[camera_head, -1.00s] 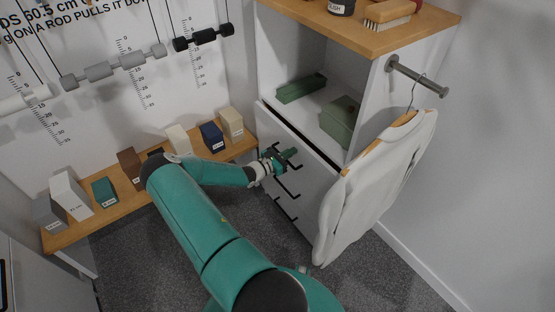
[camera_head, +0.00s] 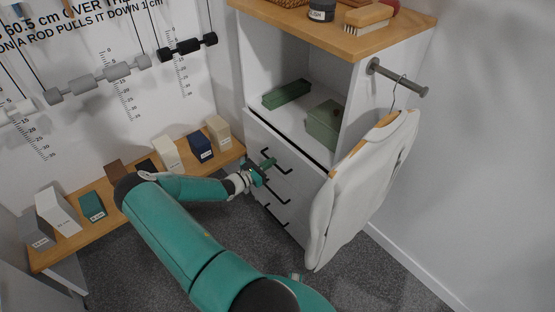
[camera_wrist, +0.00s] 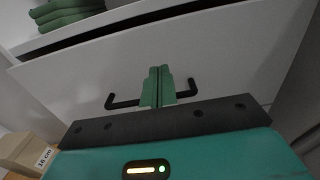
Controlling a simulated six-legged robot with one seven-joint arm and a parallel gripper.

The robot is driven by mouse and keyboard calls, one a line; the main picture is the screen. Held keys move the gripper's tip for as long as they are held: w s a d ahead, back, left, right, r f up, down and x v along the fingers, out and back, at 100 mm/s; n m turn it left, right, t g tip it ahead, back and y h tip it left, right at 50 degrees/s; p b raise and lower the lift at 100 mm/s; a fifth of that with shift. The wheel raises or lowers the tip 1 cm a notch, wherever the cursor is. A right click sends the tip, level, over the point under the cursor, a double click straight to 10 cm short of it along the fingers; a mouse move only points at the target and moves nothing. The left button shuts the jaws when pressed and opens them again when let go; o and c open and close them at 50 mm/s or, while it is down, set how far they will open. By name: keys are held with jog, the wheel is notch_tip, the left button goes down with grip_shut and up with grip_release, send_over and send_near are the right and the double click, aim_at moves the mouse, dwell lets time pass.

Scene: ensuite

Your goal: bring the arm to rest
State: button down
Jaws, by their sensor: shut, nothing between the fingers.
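My gripper (camera_head: 262,171) is at the end of my teal arm, in front of the white drawer cabinet (camera_head: 302,205). In the wrist view its two green fingers (camera_wrist: 158,86) are together with nothing between them. They overlap the middle of a black drawer handle (camera_wrist: 124,103) in that view; I cannot tell whether they touch it. The top drawer front (camera_wrist: 215,50) fills much of the wrist view, with a dark gap above it.
A white garment (camera_head: 362,190) hangs from a rod at the cabinet's right. A wooden bench (camera_head: 122,218) with several small boxes stands left. Grey carpet (camera_head: 240,238) is clear below.

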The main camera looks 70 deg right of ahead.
jog(key=v, duration=0.9)
jog(key=w+a+r+m+t+y, duration=0.2)
jog(key=w+a+r+m+y, duration=0.1)
jog(key=a+r, duration=0.55)
jog(key=w+a+r+m+t+y, duration=0.2)
jog(key=w+a+r+m+y, duration=0.2)
jog(key=a+r, duration=0.4)
jog(key=w+a+r+m+t+y, duration=0.2)
jog(key=w+a+r+m+y, duration=0.1)
jog(key=a+r, duration=0.55)
jog(key=s+a+r+t+y, duration=0.1)
jog(key=s+a+r+t, duration=0.2)
jog(key=a+r, duration=0.2)
jog(key=s+a+r+m+t+y, duration=0.1)
jog(key=a+r, duration=0.4)
jog(key=a, duration=0.6)
jog(key=s+a+r+t+y, duration=0.3)
jog(key=s+a+r+t, duration=0.1)
jog(key=a, duration=0.4)
jog(key=shift+s+a+r+m+t, duration=0.35)
jog(key=shift+s+r, duration=0.25)
jog(key=shift+r, duration=0.25)
